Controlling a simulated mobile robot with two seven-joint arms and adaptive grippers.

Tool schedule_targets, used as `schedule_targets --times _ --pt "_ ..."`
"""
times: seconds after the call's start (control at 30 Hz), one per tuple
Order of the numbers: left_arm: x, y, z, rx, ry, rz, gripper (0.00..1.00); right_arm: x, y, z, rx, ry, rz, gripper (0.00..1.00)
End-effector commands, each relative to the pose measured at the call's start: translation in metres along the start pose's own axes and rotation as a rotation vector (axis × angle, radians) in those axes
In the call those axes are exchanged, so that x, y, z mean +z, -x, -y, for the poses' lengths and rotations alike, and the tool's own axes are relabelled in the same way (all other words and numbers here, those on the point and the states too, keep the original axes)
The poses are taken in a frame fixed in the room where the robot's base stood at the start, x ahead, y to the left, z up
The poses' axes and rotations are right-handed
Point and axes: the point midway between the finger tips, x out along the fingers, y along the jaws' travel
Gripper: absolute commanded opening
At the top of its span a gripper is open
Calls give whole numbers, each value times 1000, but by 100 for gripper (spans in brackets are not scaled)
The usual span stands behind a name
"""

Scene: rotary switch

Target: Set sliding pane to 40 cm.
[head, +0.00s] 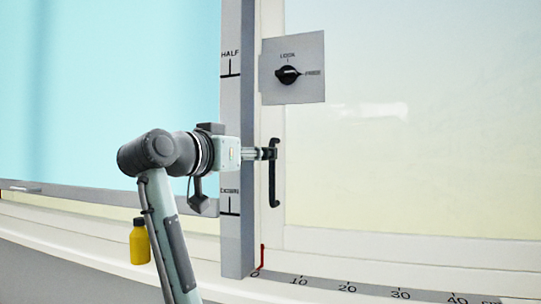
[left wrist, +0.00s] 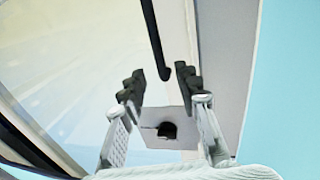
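The sliding pane (head: 400,150) is a pale glazed panel in a white frame at the right of the head view. Its vertical black handle (head: 273,180) is on the left stile. A red pointer (head: 262,257) stands at the 0 mark of the floor scale (head: 348,287). My left gripper (head: 265,153) is at the upper part of the handle. The left wrist view shows its fingers (left wrist: 157,82) apart, with the handle (left wrist: 154,40) in line with the gap and clear space on both sides. Contact is not visible. My right gripper is not in view.
A rotary switch (head: 288,75) on a grey plate above the handle has its white mark toward FREE. A grey post (head: 237,120) marked HALF and a lower, partly hidden label stands left of the pane. A yellow bottle (head: 139,243) is at the lower left.

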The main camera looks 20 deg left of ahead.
Motion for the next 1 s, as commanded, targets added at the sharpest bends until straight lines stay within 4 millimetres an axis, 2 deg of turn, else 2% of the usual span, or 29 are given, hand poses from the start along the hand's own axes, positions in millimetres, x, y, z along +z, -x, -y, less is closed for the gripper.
schedule_targets --times 0.1,0.23,0.6,0.87,1.0 --pt "0 -20 -1 2 1 3 32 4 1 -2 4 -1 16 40" --pt "0 -35 0 1 2 1 32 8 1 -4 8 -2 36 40" --pt "0 -42 0 -1 0 0 32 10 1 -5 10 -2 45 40" --pt "0 -42 0 -1 0 0 1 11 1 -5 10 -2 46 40" --pt "0 -42 0 -1 0 1 0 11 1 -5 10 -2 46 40"
